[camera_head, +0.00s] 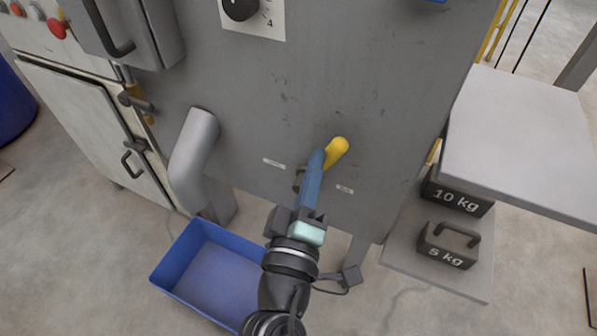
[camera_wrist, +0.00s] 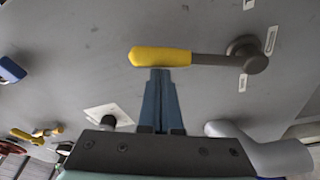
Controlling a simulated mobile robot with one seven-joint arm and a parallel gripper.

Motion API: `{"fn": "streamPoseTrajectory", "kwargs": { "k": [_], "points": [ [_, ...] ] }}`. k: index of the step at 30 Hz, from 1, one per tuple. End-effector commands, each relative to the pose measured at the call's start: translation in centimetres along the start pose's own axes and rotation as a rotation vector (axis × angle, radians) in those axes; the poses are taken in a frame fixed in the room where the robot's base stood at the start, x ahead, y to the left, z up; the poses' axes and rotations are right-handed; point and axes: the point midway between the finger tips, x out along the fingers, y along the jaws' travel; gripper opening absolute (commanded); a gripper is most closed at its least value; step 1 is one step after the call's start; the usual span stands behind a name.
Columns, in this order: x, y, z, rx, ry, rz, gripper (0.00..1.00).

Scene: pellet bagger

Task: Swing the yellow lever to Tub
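The lever has a yellow grip (camera_head: 337,151) on the grey machine front. In the wrist view, the yellow grip (camera_wrist: 160,57) is at the left end of a dark metal arm (camera_wrist: 212,60) running to a round pivot (camera_wrist: 250,54) at the right. My gripper (camera_head: 318,156) has blue fingers that reach up to the grip. In the wrist view, the fingertips (camera_wrist: 161,71) are close together, at the grip's lower edge, with nothing seen between them. I cannot tell whether they touch it. Small white labels (camera_head: 345,189) (camera_head: 273,162) flank the lever; their words are too small to read.
A blue tub (camera_head: 205,262) stands on the floor below a grey spout (camera_head: 192,150). Black weights marked 10 kg (camera_head: 457,198) and 5 kg (camera_head: 446,246) sit at the right, near a grey table (camera_head: 520,135). A dial (camera_head: 240,8) is above the lever.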

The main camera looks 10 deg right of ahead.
Motion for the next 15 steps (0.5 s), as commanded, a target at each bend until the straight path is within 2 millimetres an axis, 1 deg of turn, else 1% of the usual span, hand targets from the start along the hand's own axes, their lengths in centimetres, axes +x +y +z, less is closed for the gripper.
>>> {"fn": "streamPoseTrajectory", "kwargs": {
  "k": [1,6,15],
  "points": [
    [-0.10,-0.31,0.63,0.022,-0.003,0.007,0.00],
    [-0.24,-0.08,1.25,0.081,-0.003,0.020,0.00],
    [-0.31,0.11,1.53,0.115,-0.003,0.026,0.00]
  ]
}}
